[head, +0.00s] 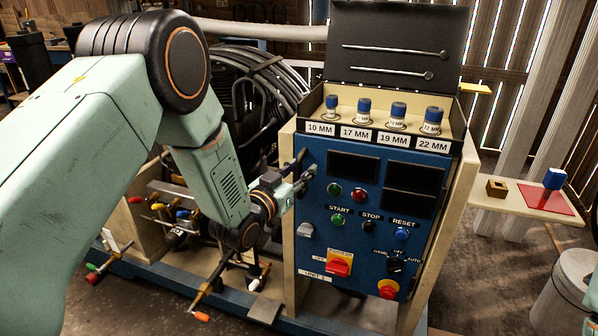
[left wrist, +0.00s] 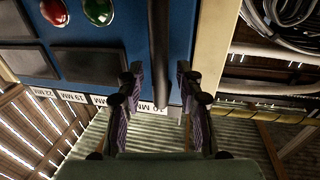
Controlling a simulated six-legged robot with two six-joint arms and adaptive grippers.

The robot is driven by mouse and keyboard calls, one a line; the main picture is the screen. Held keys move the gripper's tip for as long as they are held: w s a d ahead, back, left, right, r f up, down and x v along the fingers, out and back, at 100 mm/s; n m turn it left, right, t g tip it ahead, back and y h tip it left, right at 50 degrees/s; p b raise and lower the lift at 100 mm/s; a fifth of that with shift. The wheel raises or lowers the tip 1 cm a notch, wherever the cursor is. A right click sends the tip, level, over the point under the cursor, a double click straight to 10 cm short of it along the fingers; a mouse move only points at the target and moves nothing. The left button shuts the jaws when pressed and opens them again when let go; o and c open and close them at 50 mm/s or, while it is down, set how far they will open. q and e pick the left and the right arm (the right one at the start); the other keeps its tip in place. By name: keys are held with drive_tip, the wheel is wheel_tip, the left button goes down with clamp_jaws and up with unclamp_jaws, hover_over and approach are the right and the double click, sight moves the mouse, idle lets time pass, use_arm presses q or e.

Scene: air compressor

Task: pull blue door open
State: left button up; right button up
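The blue door (head: 345,222) is the front panel of the compressor's control cabinet and looks shut. It carries dark displays, buttons and knobs, and shows upside down in the left wrist view (left wrist: 100,55). A dark vertical bar handle (left wrist: 159,50) runs near its edge. My left gripper (head: 303,178) is at the door's upper left edge. In the left wrist view, my left gripper (left wrist: 158,72) is open, with one finger on each side of the handle and gaps visible on both sides. Part of the handle is hidden by the gripper in the head view. My right gripper is not in view.
Blue-capped sockets (head: 398,112) stand in a labelled tray on top of the cabinet, under a raised dark lid (head: 395,40). A side shelf (head: 490,207) at the right holds a red mat and small blocks. Black hoses (head: 262,85) hang behind my left arm.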

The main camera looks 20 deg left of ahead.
use_arm(q)
clamp_jaws()
idle(0.8)
